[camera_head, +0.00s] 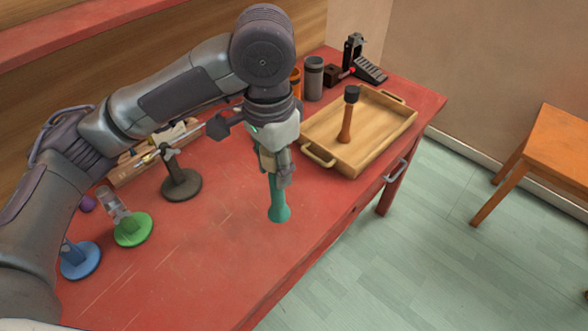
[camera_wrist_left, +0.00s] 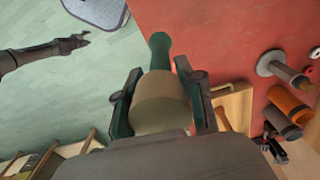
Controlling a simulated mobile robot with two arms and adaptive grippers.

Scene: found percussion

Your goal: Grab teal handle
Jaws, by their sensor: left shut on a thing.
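The teal handle (camera_head: 279,204) hangs below my left gripper (camera_head: 274,172), pointing down over the red table. Its wide lower end is close to the tabletop; I cannot tell whether it touches. In the left wrist view the teal handle (camera_wrist_left: 160,50) runs out beyond a pale beige, rounded head (camera_wrist_left: 160,101). My left gripper (camera_wrist_left: 160,100) is shut with one dark finger on each side of that head. A dark arm with claw-like fingers, likely my right gripper (camera_wrist_left: 80,41), shows over the floor at the upper left; its jaws are too small to judge.
A wooden tray (camera_head: 384,143) holds an upright black-headed mallet (camera_head: 347,117). Behind it stand a grey can (camera_head: 313,79) and a black device (camera_head: 368,68). Dark (camera_head: 181,186), green (camera_head: 132,231) and blue (camera_head: 80,262) stands are at the left. The table's front middle is clear.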

